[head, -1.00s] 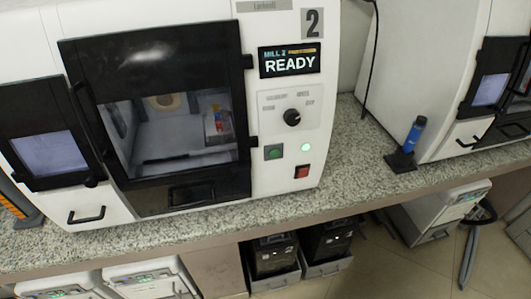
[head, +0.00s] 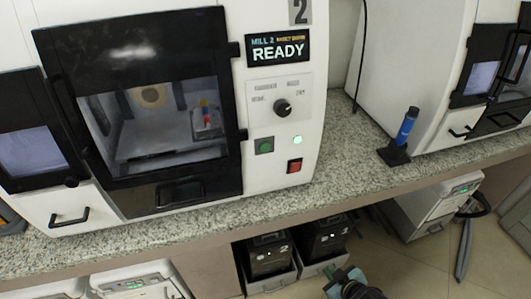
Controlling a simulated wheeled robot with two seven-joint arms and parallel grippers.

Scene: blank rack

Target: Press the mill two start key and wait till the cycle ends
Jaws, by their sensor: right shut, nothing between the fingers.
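Mill two is the white machine (head: 190,210) with a large "2" on its front. Its display (head: 278,48) reads "MILL 2" and "READY". The black-framed door is shut, and a small red and blue piece (head: 206,118) shows behind the glass. My right gripper (head: 345,276) is at the bottom edge, shut and empty, below the bench edge and well away from the keys. My left gripper is out of view.
A granite bench (head: 345,170) runs under the machine. A blue cylindrical tool (head: 407,127) stands in a black holder to the right, before a second white machine (head: 425,70). Dark bins (head: 268,255) sit under the bench. The space before the keys is clear.

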